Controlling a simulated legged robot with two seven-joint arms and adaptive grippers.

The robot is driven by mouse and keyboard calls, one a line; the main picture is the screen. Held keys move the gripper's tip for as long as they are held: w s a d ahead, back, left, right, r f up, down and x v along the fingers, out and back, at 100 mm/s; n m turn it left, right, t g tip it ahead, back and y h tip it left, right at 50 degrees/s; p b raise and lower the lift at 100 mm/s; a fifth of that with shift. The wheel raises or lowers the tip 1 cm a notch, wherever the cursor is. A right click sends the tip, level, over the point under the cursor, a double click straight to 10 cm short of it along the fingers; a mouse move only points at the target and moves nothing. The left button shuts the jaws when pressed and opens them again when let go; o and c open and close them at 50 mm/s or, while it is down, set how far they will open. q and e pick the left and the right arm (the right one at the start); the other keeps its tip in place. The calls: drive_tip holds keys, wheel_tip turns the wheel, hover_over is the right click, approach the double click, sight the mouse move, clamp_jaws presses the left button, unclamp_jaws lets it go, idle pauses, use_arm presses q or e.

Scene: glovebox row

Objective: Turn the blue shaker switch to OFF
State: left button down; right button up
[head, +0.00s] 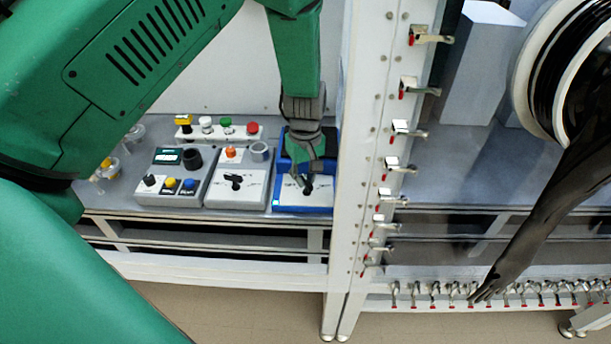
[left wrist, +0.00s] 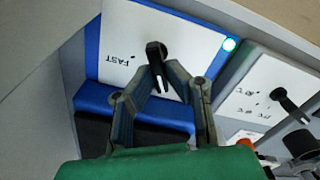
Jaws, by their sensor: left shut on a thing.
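The blue shaker (head: 304,203) stands at the right end of the row of devices in the head view, with a white top panel and a lit green lamp at its front left. In the left wrist view the shaker (left wrist: 92,50) shows its panel with the word FAST and the lit lamp. Its black switch knob (left wrist: 156,50) sits on the panel. My left gripper (head: 306,183) reaches down from above, and its fingertips (left wrist: 160,72) are closed around the knob's handle. Other labels on the panel are hidden or unreadable.
A grey device with a black knob (head: 236,182) stands just left of the shaker. Another grey box (head: 173,180) with buttons is further left. A white frame post (head: 355,150) with clamps rises close on the right. A button bar (head: 218,132) lies behind.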

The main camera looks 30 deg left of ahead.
sight(306, 178)
use_arm(q)
drive_tip(key=c, duration=1.7)
unclamp_jaws()
drive_tip(key=shift+c, duration=0.2)
drive_tip(key=shift+o, duration=0.7)
drive_tip(key=shift+d, duration=0.1)
drive_tip(key=shift+r, duration=0.3)
wheel_tip(306, 178, up, 11)
drive_tip(key=shift+r, duration=0.15)
drive_tip(key=shift+w, duration=0.1)
